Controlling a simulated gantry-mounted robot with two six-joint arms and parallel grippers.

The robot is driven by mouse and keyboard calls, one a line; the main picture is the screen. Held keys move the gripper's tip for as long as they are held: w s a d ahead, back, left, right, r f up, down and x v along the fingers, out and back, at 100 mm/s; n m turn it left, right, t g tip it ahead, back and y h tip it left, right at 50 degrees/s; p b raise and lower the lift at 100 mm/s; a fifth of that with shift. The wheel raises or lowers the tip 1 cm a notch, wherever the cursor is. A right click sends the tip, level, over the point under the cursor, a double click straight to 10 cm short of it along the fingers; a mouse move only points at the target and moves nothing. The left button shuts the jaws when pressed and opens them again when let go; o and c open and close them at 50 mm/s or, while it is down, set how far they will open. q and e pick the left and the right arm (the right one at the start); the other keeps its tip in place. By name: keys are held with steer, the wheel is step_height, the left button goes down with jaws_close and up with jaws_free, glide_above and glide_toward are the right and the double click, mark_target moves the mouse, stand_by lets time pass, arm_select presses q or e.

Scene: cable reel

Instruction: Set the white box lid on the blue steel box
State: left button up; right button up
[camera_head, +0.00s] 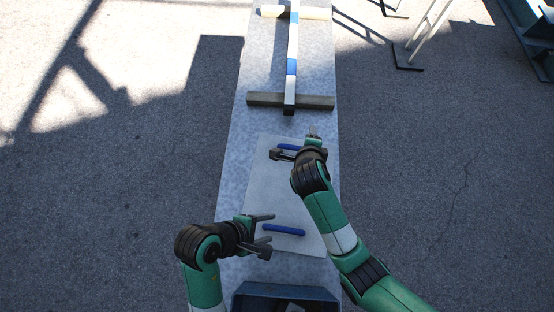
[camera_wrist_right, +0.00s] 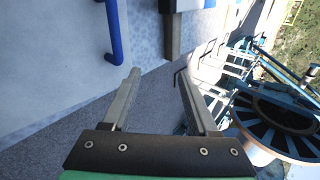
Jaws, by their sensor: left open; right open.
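The white box lid (camera_head: 270,190) lies flat on the grey table, with a blue handle near each end. My left gripper (camera_head: 271,234) is open beside the left end of the near blue handle (camera_head: 286,230). My right gripper (camera_head: 293,145) is open near the far blue handle (camera_head: 288,147), partly covering it. In the right wrist view the open fingers (camera_wrist_right: 158,72) are empty, and the blue handle (camera_wrist_right: 114,35) is left of them, apart. The blue steel box (camera_head: 255,291) stands at the table's near end, cut off by the frame; its inside looks dark.
A white and blue bar (camera_head: 293,45) rests on crosswise blocks (camera_head: 320,102) beyond the lid. The table (camera_head: 240,130) is narrow, with open ground on both sides. In the right wrist view a large reel (camera_wrist_right: 285,110) stands off at the right.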

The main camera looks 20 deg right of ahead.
mark_target(276, 228)
step_height(276, 228, down, 6)
steer(key=s+a+n+g+y, duration=0.1)
steer(key=s+a+g+y, duration=0.1)
steer(key=a, duration=0.1)
arm_select(q)
steer(key=shift+g+y, duration=0.3)
steer(key=shift+y, duration=0.2)
steer(key=x, duration=0.4)
steer(key=a+x, duration=0.1)
steer(key=x, duration=0.3)
steer(key=a+f+x, duration=0.1)
steer(key=x, duration=0.4)
steer(key=shift+a+f, duration=0.1)
steer(key=shift+a, duration=0.15)
arm_select(e)
steer(key=shift+h, duration=0.3)
steer(key=x, duration=1.1)
steer(key=shift+w+d+f, duration=0.1)
steer(key=shift+w+d, duration=0.1)
steer(key=shift+d, duration=0.05)
arm_select(q)
jaws_close()
arm_select(e)
jaws_close()
